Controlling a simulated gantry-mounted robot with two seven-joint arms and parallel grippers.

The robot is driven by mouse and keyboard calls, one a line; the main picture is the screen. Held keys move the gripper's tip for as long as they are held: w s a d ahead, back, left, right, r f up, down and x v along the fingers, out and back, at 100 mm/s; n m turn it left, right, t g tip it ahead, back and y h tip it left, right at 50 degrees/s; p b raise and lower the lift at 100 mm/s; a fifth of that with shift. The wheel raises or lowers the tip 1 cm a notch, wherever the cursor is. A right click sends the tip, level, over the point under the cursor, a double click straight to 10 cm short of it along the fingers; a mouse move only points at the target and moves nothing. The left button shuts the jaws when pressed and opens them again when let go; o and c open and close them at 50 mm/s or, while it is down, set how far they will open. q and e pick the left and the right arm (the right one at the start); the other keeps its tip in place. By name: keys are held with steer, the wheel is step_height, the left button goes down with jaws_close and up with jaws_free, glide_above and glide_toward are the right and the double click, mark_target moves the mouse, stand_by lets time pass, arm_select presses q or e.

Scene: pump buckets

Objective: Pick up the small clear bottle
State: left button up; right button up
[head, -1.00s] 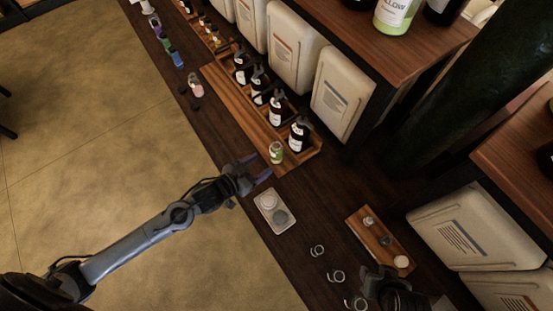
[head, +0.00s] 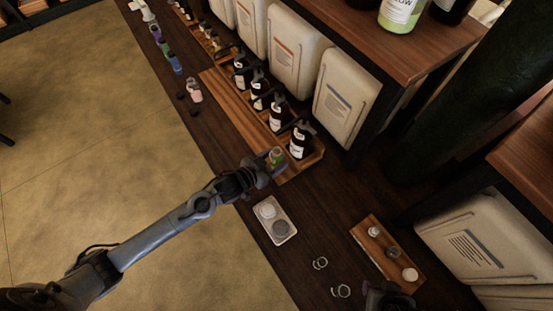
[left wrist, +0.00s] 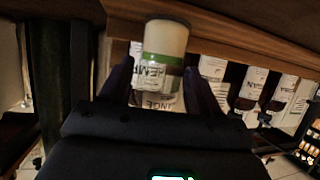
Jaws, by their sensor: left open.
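The small clear bottle (head: 277,154), with a green band and pale contents, stands at the near end of the wooden bottle rack (head: 238,110). My left gripper (head: 272,163) has reached it and is open, with its fingers at the bottle's sides. In the left wrist view the bottle (left wrist: 163,52) sits between the two purple-black fingers (left wrist: 160,88), and gaps to the fingers are hard to judge. My right gripper (head: 388,298) is a dark shape at the bottom edge, its fingers unclear.
Dark pump bottles (head: 300,140) stand in the rack just behind the small bottle. A white tray with two round pieces (head: 274,220) lies nearer on the counter. A wooden board (head: 388,255) with small items lies to the right. Large white canisters (head: 345,95) line the back.

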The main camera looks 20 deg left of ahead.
mark_target(281, 157)
arm_select(q)
steer(key=shift+x, duration=1.85)
steer(key=shift+c, duration=0.2)
steer(key=c, duration=0.8)
steer(key=shift+c, duration=0.2)
